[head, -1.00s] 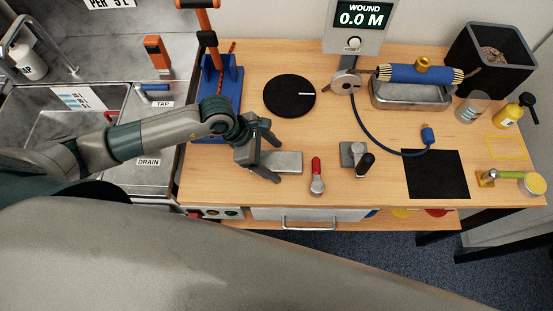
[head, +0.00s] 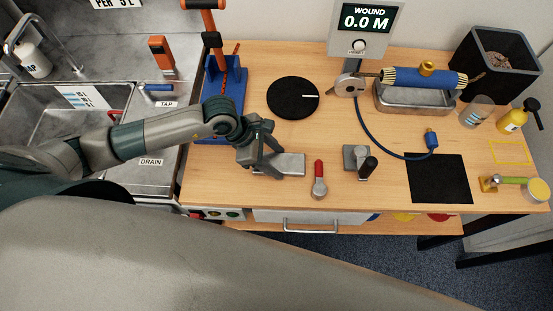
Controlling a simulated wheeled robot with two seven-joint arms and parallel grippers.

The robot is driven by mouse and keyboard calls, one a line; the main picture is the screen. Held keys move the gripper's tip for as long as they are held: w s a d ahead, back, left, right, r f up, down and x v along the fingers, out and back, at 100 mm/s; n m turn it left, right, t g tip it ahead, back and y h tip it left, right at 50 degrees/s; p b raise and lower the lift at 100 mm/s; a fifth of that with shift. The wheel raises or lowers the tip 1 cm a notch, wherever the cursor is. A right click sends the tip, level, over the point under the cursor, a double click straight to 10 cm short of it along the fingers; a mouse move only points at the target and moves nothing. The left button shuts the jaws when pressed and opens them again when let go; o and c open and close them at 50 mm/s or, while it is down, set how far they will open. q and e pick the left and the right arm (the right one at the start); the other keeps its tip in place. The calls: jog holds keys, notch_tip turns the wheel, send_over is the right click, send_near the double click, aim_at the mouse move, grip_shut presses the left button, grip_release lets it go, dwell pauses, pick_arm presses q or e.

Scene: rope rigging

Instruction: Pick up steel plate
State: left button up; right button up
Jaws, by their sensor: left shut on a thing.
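The steel plate (head: 291,162) is a flat grey rectangle near the front left of the wooden bench. My left gripper (head: 272,172) is at the plate's left part, with its fingers closed together on it. The fingers hide that end of the plate. The plate looks level; I cannot tell whether it touches the bench or is slightly above it. My right gripper is not in view.
A red-handled tool (head: 319,178) stands just right of the plate, then a grey block with a black knob (head: 359,160). A black disc (head: 293,98) lies behind. A blue stand (head: 222,85) is at the left. A black mat (head: 440,178) lies to the right.

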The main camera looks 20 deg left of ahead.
aim_at(276, 162)
pick_arm(q)
jog(key=shift+w+r+b, duration=0.1)
jog(key=shift+r+b, duration=0.35)
jog(key=shift+r, duration=0.4)
notch_tip(276, 162, up, 2)
jog(key=shift+d+b, duration=0.1)
jog(key=shift+b, duration=0.5)
jog(key=s+r+p, duration=0.5)
jog(key=s+r, duration=0.2)
jog(key=s, duration=0.4)
jog(key=shift+s+d+r, duration=0.15)
jog(key=shift+s+r, duration=0.05)
jog(key=shift+s, duration=0.2)
